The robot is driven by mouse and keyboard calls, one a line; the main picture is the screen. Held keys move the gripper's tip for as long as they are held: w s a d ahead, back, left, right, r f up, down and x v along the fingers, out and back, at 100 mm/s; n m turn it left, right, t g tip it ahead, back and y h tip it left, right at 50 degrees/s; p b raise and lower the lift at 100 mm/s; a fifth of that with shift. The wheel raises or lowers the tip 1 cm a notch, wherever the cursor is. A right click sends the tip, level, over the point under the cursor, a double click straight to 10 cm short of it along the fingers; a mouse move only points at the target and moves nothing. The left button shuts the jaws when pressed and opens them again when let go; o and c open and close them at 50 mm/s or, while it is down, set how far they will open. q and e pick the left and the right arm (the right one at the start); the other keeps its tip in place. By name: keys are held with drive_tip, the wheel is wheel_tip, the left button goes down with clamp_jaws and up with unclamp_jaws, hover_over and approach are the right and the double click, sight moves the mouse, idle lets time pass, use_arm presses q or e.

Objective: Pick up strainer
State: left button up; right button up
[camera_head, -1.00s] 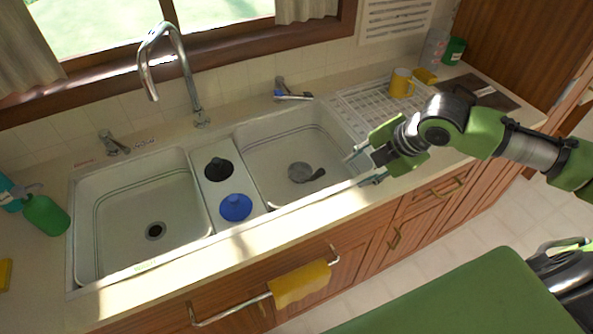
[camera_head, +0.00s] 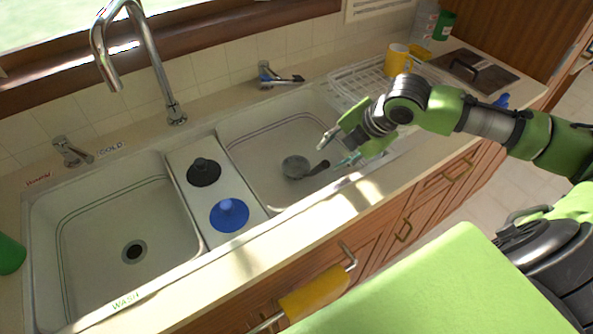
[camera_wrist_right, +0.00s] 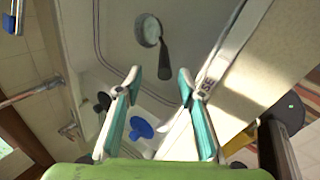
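The strainer (camera_head: 295,167), a round grey bowl with a dark handle (camera_head: 319,168), lies on the floor of the right sink basin. It also shows at the top of the right wrist view (camera_wrist_right: 149,30), its handle pointing down toward the gripper. My right gripper (camera_head: 335,150) is open and empty above the right side of that basin, a little right of the strainer's handle. In the right wrist view its two fingers (camera_wrist_right: 159,78) are spread apart, and the strainer lies beyond their tips, not touched. My left gripper is not in view.
The right basin's front rim (camera_head: 348,205) is close to my gripper. A black plunger-like object (camera_head: 203,171) and a blue one (camera_head: 229,214) stand on the divider. A faucet (camera_head: 140,65) rises behind. A yellow mug (camera_head: 397,60) stands near a drying rack (camera_head: 350,82).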

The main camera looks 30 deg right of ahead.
sight(316, 170)
drive_tip(key=x, duration=0.6)
drive_tip(key=shift+f, duration=0.15)
drive_tip(key=shift+s+p+x, duration=0.15)
drive_tip(key=shift+p+x, duration=0.2)
drive_tip(key=shift+x, duration=1)
drive_tip(key=shift+s+p+x, duration=0.15)
drive_tip(key=shift+p+x, duration=0.2)
drive_tip(key=shift+x, duration=1.05)
drive_tip(key=shift+d, duration=0.1)
clamp_jaws()
